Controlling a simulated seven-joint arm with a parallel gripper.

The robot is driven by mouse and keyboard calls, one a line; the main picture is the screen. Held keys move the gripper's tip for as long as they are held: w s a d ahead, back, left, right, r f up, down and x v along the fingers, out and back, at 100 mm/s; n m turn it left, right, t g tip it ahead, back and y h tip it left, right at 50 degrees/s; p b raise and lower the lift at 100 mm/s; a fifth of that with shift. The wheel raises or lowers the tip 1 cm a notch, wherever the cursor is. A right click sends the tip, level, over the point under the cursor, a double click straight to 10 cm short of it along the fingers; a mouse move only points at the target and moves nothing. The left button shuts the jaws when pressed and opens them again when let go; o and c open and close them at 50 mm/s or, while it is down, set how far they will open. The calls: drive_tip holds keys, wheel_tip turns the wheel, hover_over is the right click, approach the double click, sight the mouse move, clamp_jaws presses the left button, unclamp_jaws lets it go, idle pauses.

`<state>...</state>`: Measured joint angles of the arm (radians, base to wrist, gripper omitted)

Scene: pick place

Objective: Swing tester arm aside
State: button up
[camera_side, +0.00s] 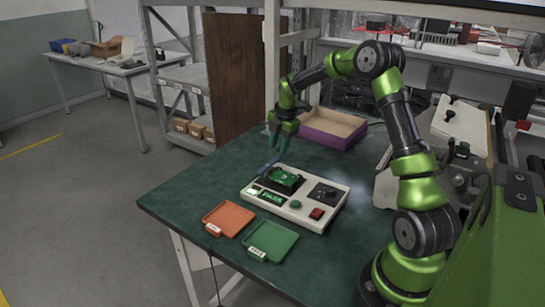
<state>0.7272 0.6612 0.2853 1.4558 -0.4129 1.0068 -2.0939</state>
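The tester (325,208) is a pale box on the green table. A green circuit board (286,178) sits in the dark nest on its top. A lit green display (270,196) on its front seems to read PASS. A thin bluish piece (268,166), which looks like the tester arm, rises at the left of the board. My gripper (277,146) points down just above this piece, behind and above the board. Its fingers are small and dark here. I cannot tell whether they are open or touch the bluish piece.
An orange tray (222,226) and a green tray (260,252), both labelled and empty, lie in front of the tester near the table's front edge. A purple-sided bin (326,142) stands behind it. The table's left part (185,195) is clear.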

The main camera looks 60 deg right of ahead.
drive_tip(key=shift+o, duration=0.8)
drive_tip(key=s+r, duration=0.3)
drive_tip(key=r, duration=1.3)
drive_tip(key=shift+s+a+r, duration=0.15)
drive_tip(key=shift+a+r, duration=0.15)
drive_tip(key=s+a+m+t, duration=0.1)
drive_tip(key=s+a+m, duration=0.5)
drive_tip(key=a, duration=0.3)
drive_tip(key=s+a+m+t+y, duration=0.1)
drive_tip(key=s+a+m+t, duration=0.1)
drive_tip(key=s+a+m, duration=0.4)
drive_tip(key=s+a+m+t+y, duration=0.1)
drive_tip(key=s+a+m+t, duration=0.1)
drive_tip(key=s+a+m, duration=0.5)
drive_tip(key=a+f+m, duration=0.1)
drive_tip(key=a, duration=0.5)
drive_tip(key=shift+a, duration=0.2)
